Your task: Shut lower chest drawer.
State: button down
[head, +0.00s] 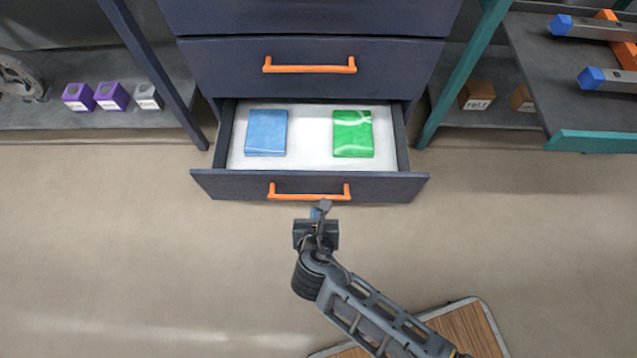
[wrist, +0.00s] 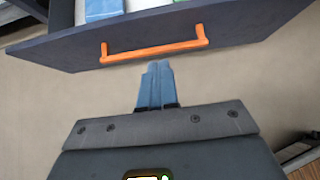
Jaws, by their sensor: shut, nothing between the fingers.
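The lower chest drawer (head: 225,185) is dark blue and stands pulled out of the chest (head: 215,70). It has an orange bar handle (head: 309,195) and a white-lined bottom. A blue flat block (head: 266,133) and a green flat block (head: 352,134) lie inside it. My gripper (head: 318,212) is just in front of the drawer near its handle. In the wrist view the shut blue fingers (wrist: 156,82) point at the drawer front (wrist: 240,33), just short of the orange handle (wrist: 153,50). I cannot tell whether they touch.
The drawer above, with an orange handle (head: 309,68), is closed. A shelf at left holds purple boxes (head: 95,96) and a grey box (head: 147,96). A teal-edged shelf (head: 590,141) stands at right with blue-tipped bars (head: 606,79). Open floor lies in front of the drawer.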

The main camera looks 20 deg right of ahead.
aim_at(318, 177)
jog(key=b+x, duration=0.1)
jog(key=x, duration=0.3)
jog(key=b+x, duration=0.2)
jog(key=x, duration=0.1)
jog(key=w+r+b+x, duration=0.1)
jog(key=b+x, duration=0.1)
jog(key=x, duration=0.2)
jog(key=shift+w+d+f, duration=0.15)
jog(key=shift+w+f, duration=0.05)
jog(key=shift+w, duration=0.05)
jog(key=shift+w+d+r, duration=0.1)
jog(key=shift+w+d, duration=0.2)
jog(key=shift+w, duration=0.45)
jog(key=shift+w, duration=0.1)
jog(key=shift+w+d, duration=0.1)
jog(key=shift+w, duration=0.15)
jog(key=w+d+b, duration=0.3)
jog(key=w, duration=0.7)
jog(key=w+d+b, duration=0.3)
jog(key=w, duration=0.7)
jog(key=shift+w+d, duration=0.4)
